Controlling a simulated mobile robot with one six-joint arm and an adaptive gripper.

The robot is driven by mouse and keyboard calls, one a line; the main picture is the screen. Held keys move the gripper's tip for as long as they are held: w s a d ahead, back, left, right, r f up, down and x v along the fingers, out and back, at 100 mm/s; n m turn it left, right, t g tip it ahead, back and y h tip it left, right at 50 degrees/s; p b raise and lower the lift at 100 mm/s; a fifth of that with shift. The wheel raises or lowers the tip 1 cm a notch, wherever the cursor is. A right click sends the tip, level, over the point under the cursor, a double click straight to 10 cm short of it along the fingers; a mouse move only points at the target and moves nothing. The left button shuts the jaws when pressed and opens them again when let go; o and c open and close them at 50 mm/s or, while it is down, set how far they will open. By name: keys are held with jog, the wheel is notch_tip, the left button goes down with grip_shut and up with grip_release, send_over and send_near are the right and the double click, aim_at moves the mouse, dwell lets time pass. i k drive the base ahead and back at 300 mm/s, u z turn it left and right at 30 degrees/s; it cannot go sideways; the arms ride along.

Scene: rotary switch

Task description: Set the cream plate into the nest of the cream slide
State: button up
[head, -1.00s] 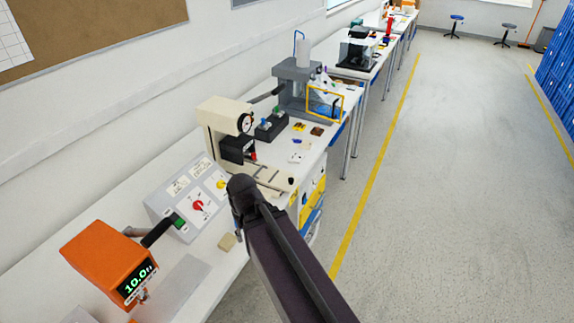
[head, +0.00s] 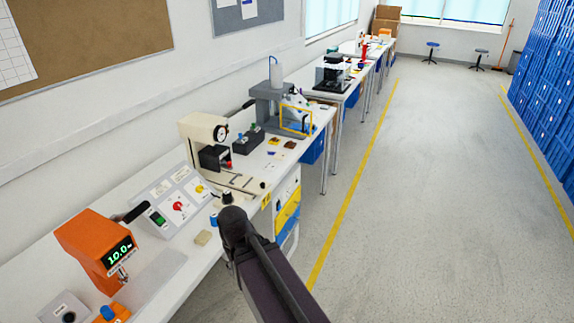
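A small cream-beige piece (head: 203,237) lies flat on the white bench, left of my arm's rounded dark end; it may be the cream plate, but it is too small to be sure. A cream press (head: 203,126) stands farther back. A pale slide with dark rails (head: 236,184) extends from its base toward the bench's front edge. I cannot make out its nest. My dark arm crosses the lower middle in front of the bench edge. My gripper's fingers do not show, so I cannot see whether they hold anything.
A grey panel (head: 172,205) with red and yellow knobs stands between the press and an orange device (head: 92,246) with a green display. A grey machine (head: 268,100) stands beyond the press. Clear floor (head: 420,220) lies to the right, past a yellow line.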

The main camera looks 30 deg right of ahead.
aim_at(250, 185)
jog(key=k, duration=0.7)
jog(key=z, duration=0.4)
jog(key=i, duration=0.8)
jog(key=z, duration=0.4)
jog(key=i, duration=1.25)
jog(key=u, duration=0.2)
